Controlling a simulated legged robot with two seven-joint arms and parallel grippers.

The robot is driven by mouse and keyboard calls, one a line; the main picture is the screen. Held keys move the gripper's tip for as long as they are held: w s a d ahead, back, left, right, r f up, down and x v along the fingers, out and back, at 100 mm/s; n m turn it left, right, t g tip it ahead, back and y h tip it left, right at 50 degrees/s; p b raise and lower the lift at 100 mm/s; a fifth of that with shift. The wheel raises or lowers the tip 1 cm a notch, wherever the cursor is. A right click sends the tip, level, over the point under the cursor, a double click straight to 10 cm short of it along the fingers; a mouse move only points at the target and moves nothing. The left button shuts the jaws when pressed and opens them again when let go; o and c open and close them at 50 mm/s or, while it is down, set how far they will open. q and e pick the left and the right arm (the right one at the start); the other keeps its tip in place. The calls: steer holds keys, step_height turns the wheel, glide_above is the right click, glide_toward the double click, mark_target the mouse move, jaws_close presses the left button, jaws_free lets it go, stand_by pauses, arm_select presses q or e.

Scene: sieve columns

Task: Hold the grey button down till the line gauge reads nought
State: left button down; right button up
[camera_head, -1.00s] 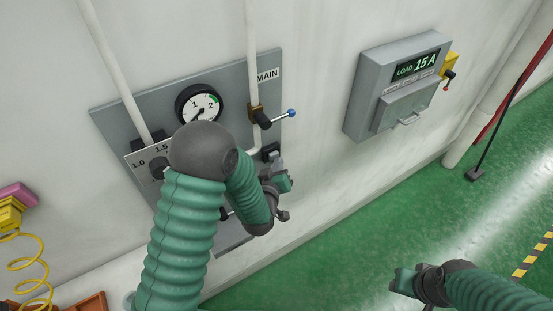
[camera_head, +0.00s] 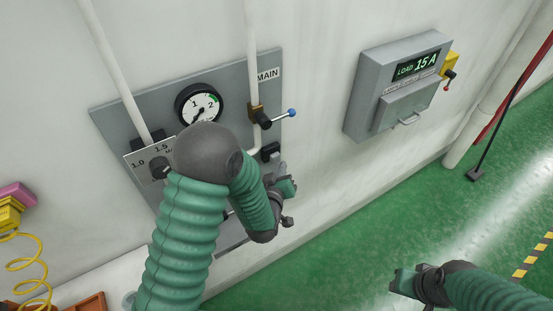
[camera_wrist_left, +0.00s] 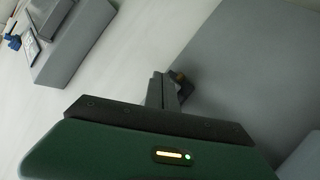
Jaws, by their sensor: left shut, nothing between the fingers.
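The round line gauge (camera_head: 199,105) with a white face is on the grey wall panel (camera_head: 125,112). Its dark needle seems to point down-left; the exact reading is too small to tell. A small dark block (camera_head: 271,152) with a grey face, apparently the grey button, sits on the panel right of my left arm. My left gripper (camera_head: 283,170) is shut and empty, just below the block and apart from it. Its closed fingers also show in the left wrist view (camera_wrist_left: 164,90). My right gripper (camera_head: 396,280) is over the floor at the lower right; its jaws are unclear.
A brass valve (camera_head: 262,116) with a blue-tipped lever is above the block. A black knob (camera_head: 159,168) on a scale plate is at left, and my left arm hides the lower panel. A grey load box (camera_head: 397,85) reading 15 A hangs at right. Green floor is clear below.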

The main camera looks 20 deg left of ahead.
arm_select(q)
steer(key=s+d, duration=0.1)
steer(key=d, duration=0.1)
steer(key=s+d, duration=0.2)
stand_by(0.3)
steer(key=s+a+m+g+h+b, duration=0.1)
steer(key=s+a+m+g, duration=0.1)
steer(key=s+g, duration=0.4)
steer(key=s+a+f+m+g+h, duration=0.1)
steer(key=s+m+g, duration=0.4)
steer(key=s, duration=0.9)
steer(key=shift+s+a+f+g+b, duration=0.2)
steer(key=shift+a+g+b, duration=0.2)
steer(key=shift+a, duration=0.3)
steer(key=shift+w, duration=0.1)
